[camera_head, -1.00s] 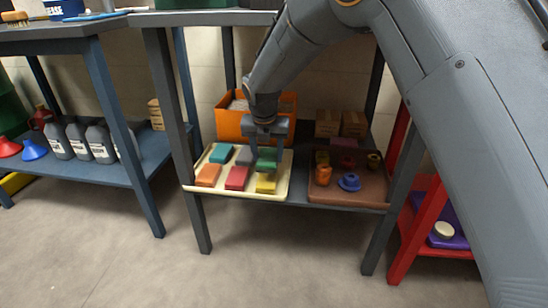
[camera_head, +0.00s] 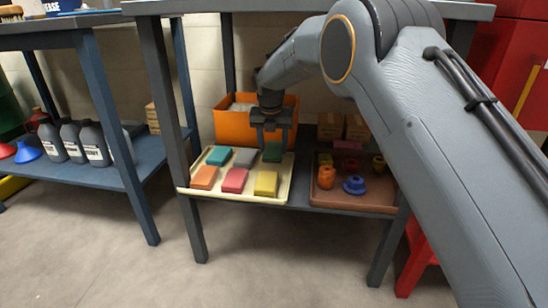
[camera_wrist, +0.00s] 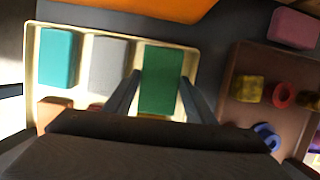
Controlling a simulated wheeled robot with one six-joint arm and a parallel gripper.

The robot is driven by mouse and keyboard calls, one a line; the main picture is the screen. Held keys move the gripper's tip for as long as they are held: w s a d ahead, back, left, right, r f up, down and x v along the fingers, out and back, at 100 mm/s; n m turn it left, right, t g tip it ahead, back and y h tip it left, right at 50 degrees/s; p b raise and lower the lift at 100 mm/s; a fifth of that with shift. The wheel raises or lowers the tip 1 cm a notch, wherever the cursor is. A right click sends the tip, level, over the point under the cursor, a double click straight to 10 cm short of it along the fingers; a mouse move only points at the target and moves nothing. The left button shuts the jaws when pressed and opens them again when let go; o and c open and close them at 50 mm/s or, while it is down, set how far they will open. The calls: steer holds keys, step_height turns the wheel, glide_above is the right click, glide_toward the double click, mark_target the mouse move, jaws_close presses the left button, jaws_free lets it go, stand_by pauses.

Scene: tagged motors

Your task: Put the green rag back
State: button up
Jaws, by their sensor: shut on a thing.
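The green rag (camera_head: 272,152) is a folded green block at the back right of the cream tray (camera_head: 236,196). My gripper (camera_head: 271,140) reaches down from above and is shut on it. In the wrist view the green rag (camera_wrist: 161,78) sits between the two fingers, over the tray's right end. Whether its underside touches the tray cannot be told. Teal (camera_head: 217,155), grey (camera_head: 245,157), orange (camera_head: 204,177), red (camera_head: 235,180) and yellow (camera_head: 266,183) rags lie in the tray in two rows.
An orange bin (camera_head: 232,127) stands behind the tray. A brown tray (camera_head: 338,201) with several small coloured parts is to the right. Cardboard boxes (camera_head: 343,127) stand behind it. Shelf legs (camera_head: 177,150) flank the trays, and the upper tabletop is overhead.

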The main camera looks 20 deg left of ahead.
mark_target(273, 149)
steer(key=shift+s+b+x, duration=0.15)
steer(key=shift+b+x, duration=0.25)
steer(key=shift+x, duration=0.5)
steer(key=shift+s+b+x, duration=0.15)
steer(key=shift+b+x, duration=0.2)
steer(key=shift+x, duration=0.55)
steer(key=shift+d+f, duration=0.15)
steer(key=o, duration=0.9)
steer(key=shift+o, duration=0.2)
steer(key=shift+f+b, duration=0.25)
steer(key=shift+b, duration=0.4)
steer(key=p+v, duration=0.1)
steer(key=v, duration=0.1)
steer(key=p+v, duration=0.2)
steer(key=v, duration=0.1)
steer(key=p+v, duration=0.2)
steer(key=v, duration=0.1)
steer(key=shift+s+a, duration=0.15)
steer(key=shift+a, duration=0.15)
